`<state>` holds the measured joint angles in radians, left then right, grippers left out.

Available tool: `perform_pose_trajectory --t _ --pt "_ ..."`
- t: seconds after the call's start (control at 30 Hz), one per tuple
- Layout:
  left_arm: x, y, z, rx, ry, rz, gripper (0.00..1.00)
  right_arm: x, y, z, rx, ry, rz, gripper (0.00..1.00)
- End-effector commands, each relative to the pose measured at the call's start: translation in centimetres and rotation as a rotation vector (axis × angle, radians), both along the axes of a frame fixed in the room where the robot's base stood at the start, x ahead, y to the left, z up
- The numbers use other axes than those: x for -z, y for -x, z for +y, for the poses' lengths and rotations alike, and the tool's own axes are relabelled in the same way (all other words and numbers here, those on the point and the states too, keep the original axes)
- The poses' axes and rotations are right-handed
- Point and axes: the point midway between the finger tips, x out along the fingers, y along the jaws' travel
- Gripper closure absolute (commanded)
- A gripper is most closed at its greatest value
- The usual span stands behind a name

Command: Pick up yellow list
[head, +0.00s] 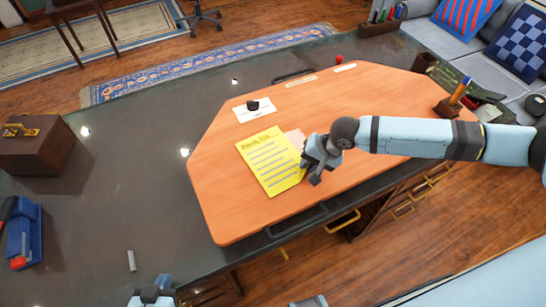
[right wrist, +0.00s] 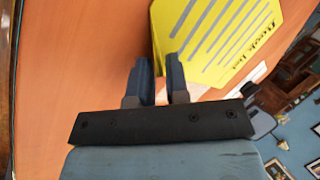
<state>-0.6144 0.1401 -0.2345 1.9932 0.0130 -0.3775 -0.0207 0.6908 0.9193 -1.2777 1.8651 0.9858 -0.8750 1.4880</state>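The yellow list (head: 270,161) is a yellow sheet with a title and grey lines. It lies on the orange desk board (head: 335,105) in the head view. My right gripper (head: 308,168) is at the right edge of the list. In the right wrist view the list (right wrist: 225,35) is just beyond the fingertips of my right gripper (right wrist: 162,62). The two fingers are apart with a narrow gap and nothing clearly between them. Whether they touch the list I cannot tell. My left gripper (head: 152,292) shows only in part at the bottom edge of the head view, away from the list.
A white card with a black item (head: 254,108) lies behind the list. A brown box (head: 37,143) and a blue object (head: 24,233) are on the dark desk top (head: 110,200) at left. A pen holder (head: 449,106) stands at right. The board left of the list is clear.

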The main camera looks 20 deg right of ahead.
Motion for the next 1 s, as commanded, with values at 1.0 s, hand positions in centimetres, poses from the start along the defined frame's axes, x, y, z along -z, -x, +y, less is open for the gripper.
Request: perform_pose_trajectory --t 1.0 --pt "-0.1 0.0 -0.1 0.000 0.001 0.000 1.00 -4.3 0.0 -0.1 0.000 -0.001 -0.003 1.00"
